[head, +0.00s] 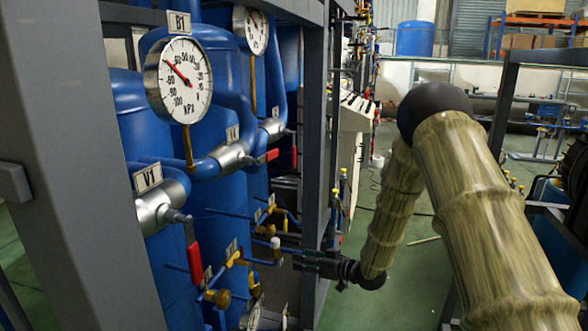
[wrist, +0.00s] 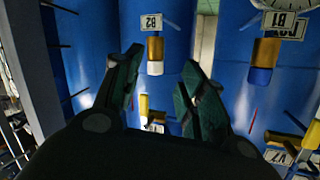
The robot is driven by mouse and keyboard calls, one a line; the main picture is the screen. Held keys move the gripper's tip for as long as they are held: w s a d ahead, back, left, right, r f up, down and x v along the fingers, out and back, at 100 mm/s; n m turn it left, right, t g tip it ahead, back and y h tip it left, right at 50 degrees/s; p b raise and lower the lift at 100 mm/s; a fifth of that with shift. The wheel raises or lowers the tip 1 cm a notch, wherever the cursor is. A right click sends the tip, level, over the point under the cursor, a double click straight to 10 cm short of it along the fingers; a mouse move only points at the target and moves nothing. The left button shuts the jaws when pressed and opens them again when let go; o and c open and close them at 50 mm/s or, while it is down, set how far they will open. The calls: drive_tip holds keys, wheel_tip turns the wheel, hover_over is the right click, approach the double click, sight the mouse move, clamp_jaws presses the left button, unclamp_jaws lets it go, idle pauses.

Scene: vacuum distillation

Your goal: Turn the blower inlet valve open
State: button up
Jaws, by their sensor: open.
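My gripper (head: 296,260) is open at the end of my arm, reaching left past the dark frame post toward small valves on the blue tanks. In the wrist view my gripper (wrist: 165,78) has its two dark green fingers apart, with nothing held. A brass valve with a white end (wrist: 155,55), under an upside-down B2 tag (wrist: 151,22), shows between and beyond the fingertips. A yellow valve (wrist: 144,108) shows lower between the fingers. No tag legibly names the blower inlet valve, so I cannot tell which one it is.
The red-handled V1 valve (head: 193,262) and a pressure gauge (head: 178,80) stand left. A grey frame post (head: 313,130) is close to my arm.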

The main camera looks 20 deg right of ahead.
drive_tip(key=w+d+r+n+y+p, duration=0.1)
drive_tip(key=w+d+r+n+y, duration=0.1)
drive_tip(key=r, duration=0.7)
drive_tip(key=w+d+r+n+y+p, duration=0.1)
drive_tip(key=w+d+r, duration=0.15)
drive_tip(key=r, duration=0.55)
drive_tip(key=n+g+y+p, duration=0.2)
drive_tip(key=n+y+p, duration=0.1)
drive_tip(key=n, duration=0.1)
approach(294, 148)
drive_tip(key=shift+w+d+f+p+x, duration=0.2)
drive_tip(key=shift+p+x, duration=0.6)
drive_tip(key=shift+x, duration=0.95)
drive_tip(key=shift+w+d+f+p+x, duration=0.1)
drive_tip(key=shift+f+p+x, duration=0.2)
drive_tip(key=shift+p+x, duration=0.95)
drive_tip(key=shift+w+d+f+p+x, duration=0.15)
drive_tip(key=shift+f+p+x, duration=0.15)
drive_tip(key=shift+x, duration=1.95)
drive_tip(key=shift+a, duration=0.1)
clamp_jaws()
